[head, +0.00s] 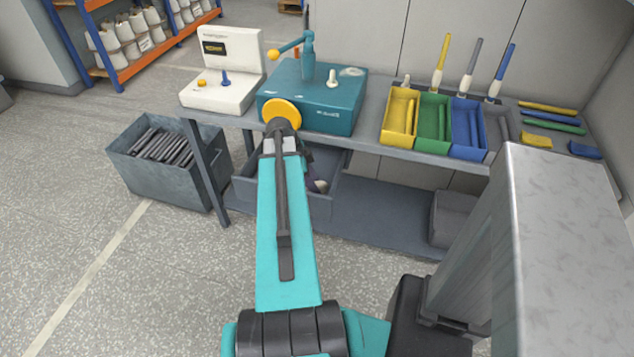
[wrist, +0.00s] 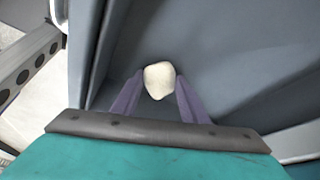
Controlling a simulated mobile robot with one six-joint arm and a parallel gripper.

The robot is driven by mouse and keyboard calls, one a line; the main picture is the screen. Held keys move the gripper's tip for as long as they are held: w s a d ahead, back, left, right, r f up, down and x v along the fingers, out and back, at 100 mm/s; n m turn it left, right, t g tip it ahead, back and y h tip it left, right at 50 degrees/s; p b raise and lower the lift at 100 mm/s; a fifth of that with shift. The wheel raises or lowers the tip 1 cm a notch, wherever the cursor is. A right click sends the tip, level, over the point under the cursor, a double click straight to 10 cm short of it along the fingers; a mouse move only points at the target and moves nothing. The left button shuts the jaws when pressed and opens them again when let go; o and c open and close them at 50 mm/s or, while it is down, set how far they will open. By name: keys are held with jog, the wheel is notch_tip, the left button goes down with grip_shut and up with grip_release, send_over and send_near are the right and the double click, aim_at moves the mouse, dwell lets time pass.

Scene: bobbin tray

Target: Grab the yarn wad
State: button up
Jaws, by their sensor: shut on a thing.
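The yarn wad (wrist: 158,80), a small cream-white lump, sits between the tips of my gripper (wrist: 158,84) in the wrist view. The two purple fingers press on its left and right sides, so the gripper is shut on it. Behind the wad are the dark grey inner surfaces of an open bin. A small purple and pale patch shows there beside my arm, too small to make out the wad clearly.
The grey bench (head: 368,133) above carries a teal machine (head: 335,108), a white control box (head: 217,92) and yellow, green and blue trays (head: 433,135). A grey crate of dark rods (head: 180,185) stands on the floor at left. The floor in front is clear.

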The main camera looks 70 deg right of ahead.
jog(key=shift+r, duration=0.1)
notch_tip(320, 180, up, 10)
jog(key=b, duration=0.1)
dwell(0.7)
dwell(0.5)
jog(key=shift+w, duration=0.15)
